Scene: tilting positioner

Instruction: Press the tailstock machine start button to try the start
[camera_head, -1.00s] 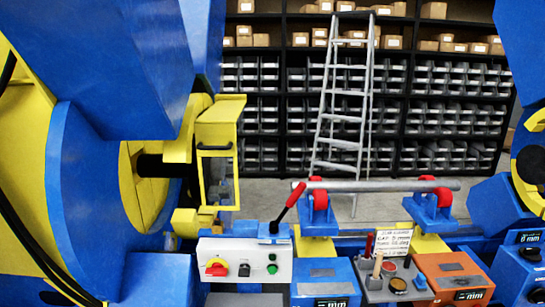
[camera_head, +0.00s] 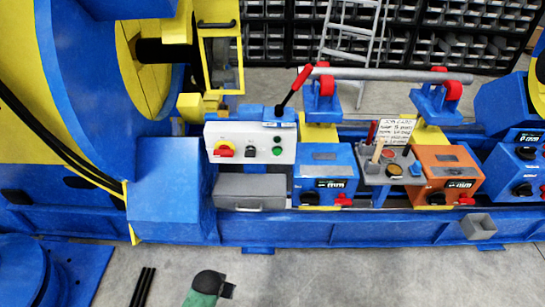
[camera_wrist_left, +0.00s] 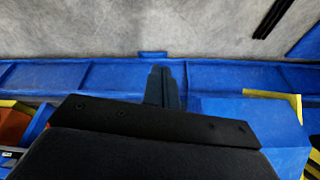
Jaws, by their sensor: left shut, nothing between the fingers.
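A white control panel (camera_head: 250,143) at the centre left carries a red-and-yellow switch (camera_head: 223,150), a black knob (camera_head: 249,152) and a green button (camera_head: 277,151). I cannot tell from any label which button is the tailstock start. My left gripper (camera_head: 230,291) is at the bottom edge, over the floor, in front of and well apart from the panels. Its fingers (camera_wrist_left: 165,88) are shut and empty in the left wrist view.
A blue machine bed (camera_head: 330,232) runs across the front. A red-handled lever (camera_head: 294,90) stands up behind the white panel. A grey bar (camera_head: 385,73) rests on red rollers. Dark rods (camera_head: 143,287) show at the lower left. The floor in front is mostly clear.

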